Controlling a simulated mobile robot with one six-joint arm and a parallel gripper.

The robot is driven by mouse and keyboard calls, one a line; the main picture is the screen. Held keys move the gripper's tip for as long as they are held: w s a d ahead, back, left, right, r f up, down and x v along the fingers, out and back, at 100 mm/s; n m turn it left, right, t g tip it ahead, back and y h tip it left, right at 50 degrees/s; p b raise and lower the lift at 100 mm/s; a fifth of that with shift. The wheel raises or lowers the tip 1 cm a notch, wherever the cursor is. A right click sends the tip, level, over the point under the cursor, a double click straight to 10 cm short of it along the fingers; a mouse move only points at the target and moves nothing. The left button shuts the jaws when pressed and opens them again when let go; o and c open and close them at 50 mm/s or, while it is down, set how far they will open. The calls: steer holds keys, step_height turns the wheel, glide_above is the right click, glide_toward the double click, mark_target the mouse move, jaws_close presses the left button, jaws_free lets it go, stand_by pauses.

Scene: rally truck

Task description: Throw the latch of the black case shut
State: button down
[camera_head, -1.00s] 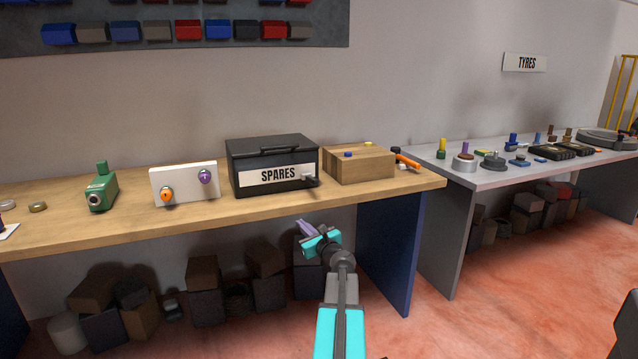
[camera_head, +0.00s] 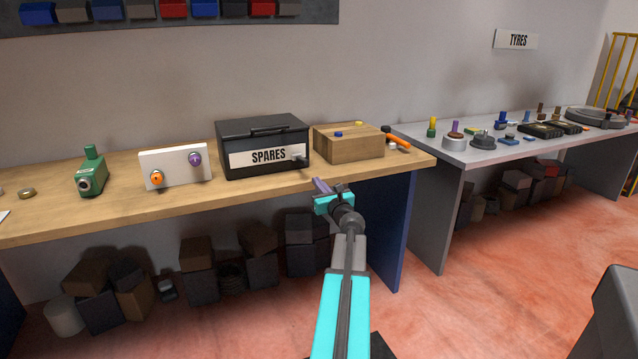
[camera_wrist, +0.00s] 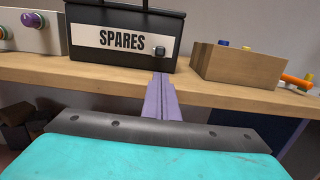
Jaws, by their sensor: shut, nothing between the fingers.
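The black case (camera_head: 262,131) stands on the wooden bench, its lid down, with a white SPARES label on its front. Its latch (camera_head: 297,154) is a small dark piece with a light end at the label's right; it also shows in the wrist view (camera_wrist: 158,51). I cannot tell the latch's exact position. My gripper (camera_head: 320,186) is shut and empty, just off the bench's front edge, below and in front of the latch and apart from it. In the wrist view its purple fingers (camera_wrist: 158,88) point at the case's lower front, just under the latch.
A wooden block (camera_head: 347,144) with small knobs stands right of the case, an orange-handled tool (camera_head: 398,142) beyond it. A white panel (camera_head: 176,166) with two knobs and a green device (camera_head: 91,175) stand left. The bench front edge (camera_head: 240,203) lies close to my gripper.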

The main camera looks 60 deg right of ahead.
mark_target(302, 161)
steer(key=x, duration=0.9)
stand_by(0.4)
